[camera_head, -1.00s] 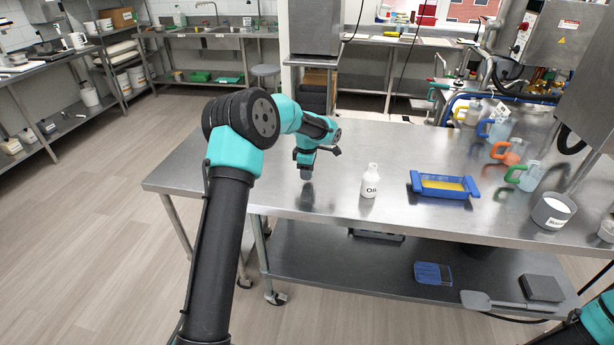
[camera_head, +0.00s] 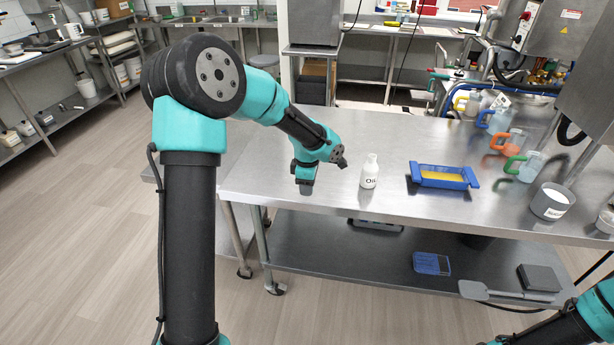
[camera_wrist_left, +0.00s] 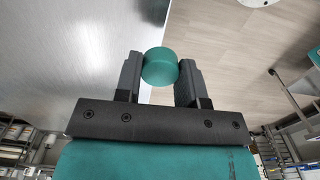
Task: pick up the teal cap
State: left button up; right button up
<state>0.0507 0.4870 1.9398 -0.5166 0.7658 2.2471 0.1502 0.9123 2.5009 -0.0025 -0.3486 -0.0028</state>
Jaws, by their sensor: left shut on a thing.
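The teal cap (camera_wrist_left: 160,67) is a short round disc, seen in the left wrist view between the two dark fingers. My left gripper (camera_wrist_left: 160,80) is shut on it, with a finger against each side. In the head view my left gripper (camera_head: 306,188) points down at the front left part of the steel table (camera_head: 330,200); the cap cannot be made out there. My right gripper is not in view; only part of my right arm shows at the lower right.
A white oil bottle (camera_head: 369,172) stands just right of my left gripper. A blue tray (camera_head: 442,184) with yellow inside lies farther right. Several handled jugs and a grey tub (camera_head: 551,202) stand at the table's right. The table's front edge is close to my left gripper.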

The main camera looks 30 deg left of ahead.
pick_arm(q)
jog(key=shift+s+d, duration=0.3)
jog(key=shift+s, duration=0.2)
